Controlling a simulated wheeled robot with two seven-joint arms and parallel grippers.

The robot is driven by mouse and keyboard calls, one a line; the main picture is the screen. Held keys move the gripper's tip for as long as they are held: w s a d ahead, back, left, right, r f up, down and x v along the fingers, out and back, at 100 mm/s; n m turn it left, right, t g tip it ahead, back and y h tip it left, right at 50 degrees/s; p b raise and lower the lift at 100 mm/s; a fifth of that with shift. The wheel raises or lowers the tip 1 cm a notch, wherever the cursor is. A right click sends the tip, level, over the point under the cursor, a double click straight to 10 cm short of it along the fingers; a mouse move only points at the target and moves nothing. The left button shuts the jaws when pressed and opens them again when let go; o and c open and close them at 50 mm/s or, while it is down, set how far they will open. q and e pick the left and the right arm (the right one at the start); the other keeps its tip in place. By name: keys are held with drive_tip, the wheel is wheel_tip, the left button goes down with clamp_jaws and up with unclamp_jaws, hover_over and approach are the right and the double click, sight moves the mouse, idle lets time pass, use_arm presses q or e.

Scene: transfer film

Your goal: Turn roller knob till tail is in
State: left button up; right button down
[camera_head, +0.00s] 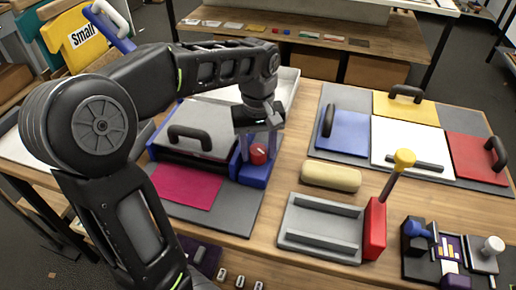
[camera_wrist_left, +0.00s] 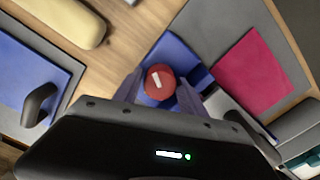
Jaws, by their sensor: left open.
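The roller knob (camera_head: 258,154) is red and round with a white mark, set on a blue block (camera_head: 254,176) at the right side of the laminator-like device. In the left wrist view the knob (camera_wrist_left: 160,82) sits between the two fingers of my left gripper (camera_wrist_left: 158,90), which is open around it. In the head view my left gripper (camera_head: 259,145) points down over the knob. A magenta sheet (camera_head: 187,186) lies flat at the front of the device; it also shows in the left wrist view (camera_wrist_left: 252,72). Its far end is hidden under the device. My right gripper is not in view.
A cream roll (camera_head: 331,177) and a grey tray (camera_head: 320,228) with a red block (camera_head: 374,228) stand to the right. Further right are blue, yellow, white and red panels with black handles (camera_head: 404,93). A small dark fixture (camera_head: 448,250) is at the lower right.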

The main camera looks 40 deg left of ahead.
use_arm(q)
clamp_jaws()
idle(0.4)
